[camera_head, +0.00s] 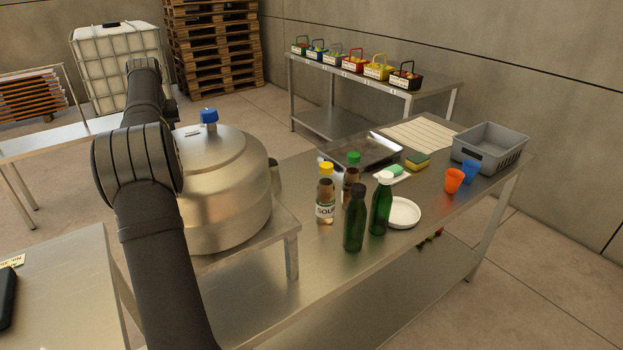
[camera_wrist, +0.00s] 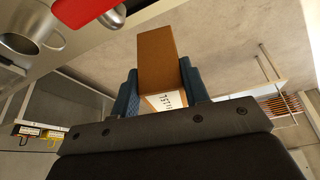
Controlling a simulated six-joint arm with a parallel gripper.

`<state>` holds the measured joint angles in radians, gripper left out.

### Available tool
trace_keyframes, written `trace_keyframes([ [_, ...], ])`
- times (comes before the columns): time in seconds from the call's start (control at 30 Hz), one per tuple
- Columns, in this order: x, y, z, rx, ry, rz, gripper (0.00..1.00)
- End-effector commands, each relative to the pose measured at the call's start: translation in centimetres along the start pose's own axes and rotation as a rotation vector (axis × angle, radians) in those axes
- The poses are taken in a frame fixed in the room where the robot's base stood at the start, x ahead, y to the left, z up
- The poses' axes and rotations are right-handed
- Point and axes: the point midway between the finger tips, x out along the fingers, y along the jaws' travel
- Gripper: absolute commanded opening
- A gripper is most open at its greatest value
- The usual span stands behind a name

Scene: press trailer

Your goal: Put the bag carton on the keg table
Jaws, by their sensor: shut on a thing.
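The bag carton (camera_wrist: 158,60), a brown box with a white lettered label on its near end, shows in the wrist view. My gripper (camera_wrist: 158,88) is shut on it, with a blue finger on each side. The carton and gripper do not show in the head view; my dark arm covers part of the left side there. A large steel keg (camera_head: 225,190) with a blue cap stands on a raised steel keg table (camera_head: 285,222). Much of that table's top is covered by the keg and my arm.
A steel bench (camera_head: 310,285) holds several bottles, a white plate (camera_head: 404,213), cups, a sponge (camera_head: 417,160) and a grey crate (camera_head: 488,148). Small baskets stand on a rear table (camera_head: 430,96). A red object (camera_wrist: 85,12) shows at the wrist view's upper left.

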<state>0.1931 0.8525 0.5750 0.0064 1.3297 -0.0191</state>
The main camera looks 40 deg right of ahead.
Motion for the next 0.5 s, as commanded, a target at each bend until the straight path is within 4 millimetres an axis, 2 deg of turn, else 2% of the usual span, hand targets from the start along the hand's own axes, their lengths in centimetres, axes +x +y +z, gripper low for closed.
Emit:
trace_keyframes([
  [0.03, -0.4, 3.1, 0.1, 0.043, 0.001, 0.018, 0.15],
  [0.1, -0.8, 6.5, 0.4, 0.094, 0.002, 0.039, 0.15],
  [0.2, -1.5, 10.8, 1.0, 0.159, 0.003, 0.065, 0.15],
  [0.43, -3.0, 19.5, 2.9, 0.293, 0.005, 0.119, 0.15],
  [0.5, -2.2, 22.0, 3.5, 0.321, 0.001, 0.129, 0.15],
])
